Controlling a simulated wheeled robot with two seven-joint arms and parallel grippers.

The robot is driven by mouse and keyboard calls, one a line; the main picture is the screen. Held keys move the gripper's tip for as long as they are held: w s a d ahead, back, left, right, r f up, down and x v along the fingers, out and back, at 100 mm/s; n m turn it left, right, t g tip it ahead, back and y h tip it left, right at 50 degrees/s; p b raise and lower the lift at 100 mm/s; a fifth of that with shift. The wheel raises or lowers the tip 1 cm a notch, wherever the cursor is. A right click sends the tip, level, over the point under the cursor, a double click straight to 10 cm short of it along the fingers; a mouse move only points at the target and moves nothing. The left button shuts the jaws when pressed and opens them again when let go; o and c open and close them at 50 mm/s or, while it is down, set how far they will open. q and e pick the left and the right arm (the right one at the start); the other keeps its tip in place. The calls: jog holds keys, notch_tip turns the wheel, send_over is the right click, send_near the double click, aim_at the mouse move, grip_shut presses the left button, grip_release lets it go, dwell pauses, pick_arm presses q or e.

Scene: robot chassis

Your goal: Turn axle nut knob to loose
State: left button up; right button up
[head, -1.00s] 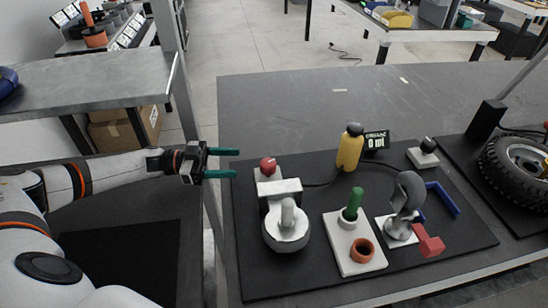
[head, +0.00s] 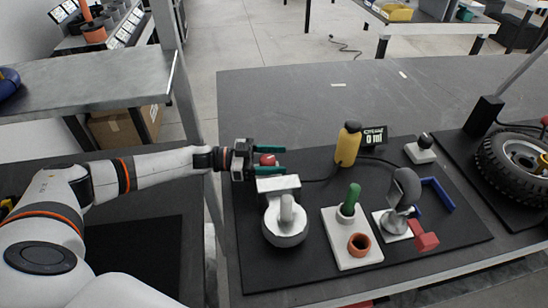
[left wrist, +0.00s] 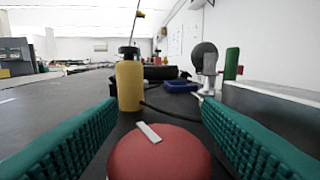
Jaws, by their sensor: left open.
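A red round knob (head: 268,160) with a pale mark on top sits at the back left of the black mat, on the white fixture (head: 278,184). In the left wrist view the knob (left wrist: 160,153) fills the lower middle. My left gripper (head: 268,161) is open, with one green finger on each side of the knob. In the left wrist view the fingers (left wrist: 163,140) stand apart from it, and I cannot tell whether either touches. My right gripper is not in view.
A yellow bottle (head: 348,144) and a small display (head: 374,136) stand behind and right of the knob. A white block with a green handle (head: 350,199), a grey round-headed device (head: 405,187) and a wheel (head: 515,160) are further right. The back of the table is clear.

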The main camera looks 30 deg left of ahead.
pick_arm(q)
jog(key=c, duration=1)
jog(key=shift+r+t+p, duration=0.15)
jog(key=shift+t+p, duration=0.15)
jog(key=shift+p, duration=0.1)
jog(key=n+t+y+p, duration=0.3)
jog(key=p, duration=0.1)
jog(key=shift+w+t, duration=0.1)
jog(key=shift+t, duration=0.3)
jog(key=shift+w+a+n+t+y+p, duration=0.2)
jog(key=shift+n+t+y+p, duration=0.25)
jog(key=shift+n+t+y, duration=0.3)
jog(key=o, duration=1)
